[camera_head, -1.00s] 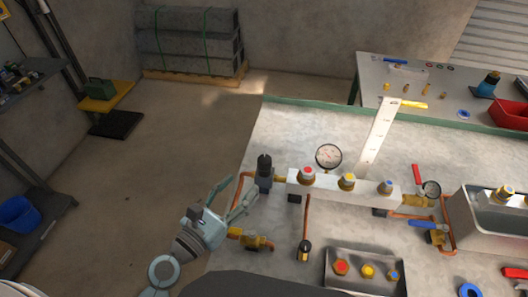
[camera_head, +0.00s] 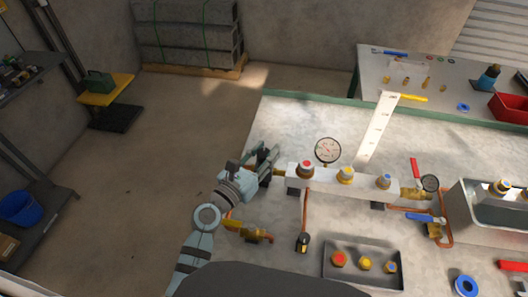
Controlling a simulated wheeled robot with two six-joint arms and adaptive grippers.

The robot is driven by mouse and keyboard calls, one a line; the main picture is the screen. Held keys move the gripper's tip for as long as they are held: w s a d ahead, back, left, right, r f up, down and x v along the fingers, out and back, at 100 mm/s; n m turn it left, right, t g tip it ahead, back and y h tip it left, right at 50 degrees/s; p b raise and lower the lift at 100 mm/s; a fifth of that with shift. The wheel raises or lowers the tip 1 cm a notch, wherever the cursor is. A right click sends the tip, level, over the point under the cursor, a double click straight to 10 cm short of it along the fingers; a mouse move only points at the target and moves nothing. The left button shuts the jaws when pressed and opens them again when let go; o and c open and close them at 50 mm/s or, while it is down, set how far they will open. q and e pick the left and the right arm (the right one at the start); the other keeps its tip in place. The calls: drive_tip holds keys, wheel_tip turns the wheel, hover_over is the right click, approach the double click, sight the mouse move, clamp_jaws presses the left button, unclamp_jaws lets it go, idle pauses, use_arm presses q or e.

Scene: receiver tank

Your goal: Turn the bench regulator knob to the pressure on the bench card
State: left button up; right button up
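The black regulator knob (camera_head: 265,152) stands at the left end of the pale manifold block on the bench, partly hidden by my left gripper. My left gripper (camera_head: 267,158) is at the knob, with its fingers beside or around it; I cannot tell whether they touch or are closed on it. A round white-faced gauge (camera_head: 328,151) stands behind the manifold; its reading is too small to make out. A tall white strip (camera_head: 377,130) with small marks stands behind the manifold; I cannot tell whether it is the bench card. My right gripper is not in view.
The manifold (camera_head: 329,179) carries red-, yellow- and blue-topped fittings. A metal tray (camera_head: 335,279) with three capped fittings is in front of it. Brass and copper pipework (camera_head: 249,231) lies near my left arm. The bench behind the knob is clear.

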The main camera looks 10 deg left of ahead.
use_arm(q)
drive_tip(key=c, duration=0.4)
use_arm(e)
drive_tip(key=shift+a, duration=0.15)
use_arm(q)
drive_tip(key=shift+h, duration=0.3)
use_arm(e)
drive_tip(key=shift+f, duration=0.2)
